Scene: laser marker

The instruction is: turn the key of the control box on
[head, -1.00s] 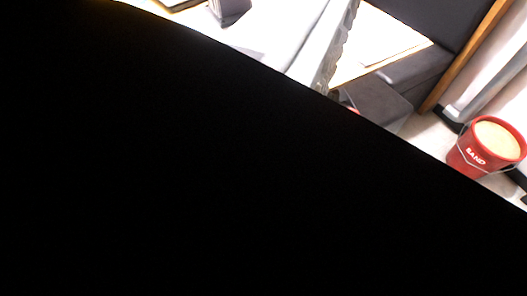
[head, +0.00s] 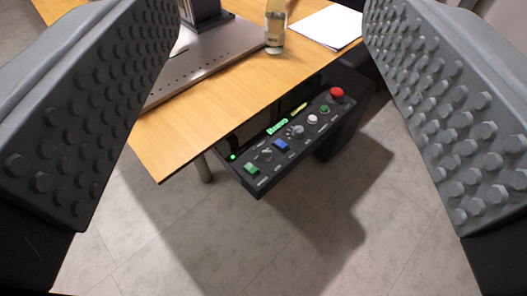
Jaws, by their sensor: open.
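The dark control box (head: 262,187) hangs under the table's edge, in the middle of the head view. Its sloped panel carries a green switch (head: 252,169), a blue switch (head: 281,146), a white button (head: 312,119), a green button (head: 324,109) and a red mushroom button (head: 337,95). Two small grey, metallic controls sit among them, one left of the blue switch (head: 266,155) and one right of it (head: 296,130). I cannot tell which is the key or how it is turned. My gripper (head: 272,100) is open and empty, its studded fingers wide apart on either side, apart from the box.
The wooden table (head: 175,140) lies above and behind the box, with a grey metal plate (head: 205,65), a bottle (head: 275,28) and white paper (head: 328,25) on it. A table leg (head: 204,168) stands left of the box. The tiled floor (head: 270,245) in front is clear.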

